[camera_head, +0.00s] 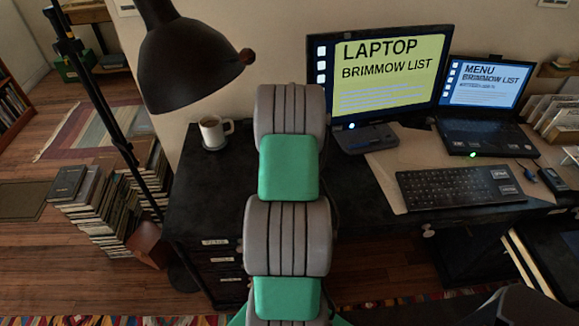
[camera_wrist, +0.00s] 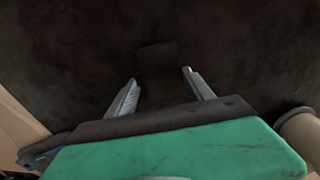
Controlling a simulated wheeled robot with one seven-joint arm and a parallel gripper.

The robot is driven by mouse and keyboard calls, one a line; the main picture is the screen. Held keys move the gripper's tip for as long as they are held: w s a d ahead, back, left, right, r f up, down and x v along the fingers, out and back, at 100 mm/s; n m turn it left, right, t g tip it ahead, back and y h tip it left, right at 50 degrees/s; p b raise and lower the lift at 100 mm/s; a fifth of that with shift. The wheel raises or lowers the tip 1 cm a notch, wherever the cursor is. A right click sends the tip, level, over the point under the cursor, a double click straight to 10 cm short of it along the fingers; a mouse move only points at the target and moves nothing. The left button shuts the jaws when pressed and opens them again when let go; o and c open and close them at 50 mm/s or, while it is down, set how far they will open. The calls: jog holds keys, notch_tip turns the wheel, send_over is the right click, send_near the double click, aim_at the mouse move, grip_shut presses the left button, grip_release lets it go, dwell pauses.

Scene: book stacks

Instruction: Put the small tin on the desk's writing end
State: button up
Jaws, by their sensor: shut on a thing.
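My gripper (camera_wrist: 160,85) shows in the wrist view, with its two grey fingers apart on either side of a dark, boxy thing (camera_wrist: 158,62). This looks like the small tin, but it is nearly the same brown-black as the surface behind it. The fingers are shut on it. I cannot tell whether it touches the desk. In the head view my arm hides the gripper and the tin. The dark desk (camera_head: 190,190) runs from the lamp end at the left to the computers at the right.
A white mug (camera_head: 212,133) stands on the desk's left end, left of my arm. A monitor (camera_head: 385,80), laptop (camera_head: 485,95) and keyboard (camera_head: 460,187) take up the right. A black lamp (camera_head: 185,60) overhangs the left end. Book stacks (camera_head: 100,215) stand on the floor.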

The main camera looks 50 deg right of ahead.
jog(key=shift+f, duration=0.1)
jog(key=shift+f, duration=0.2)
jog(key=o, duration=1.8)
jog(key=shift+r, duration=0.1)
jog(key=shift+c, duration=0.2)
notch_tip(320, 180, up, 12)
jog(key=b, duration=0.1)
jog(key=shift+r, duration=0.2)
jog(key=shift+s+d, duration=0.1)
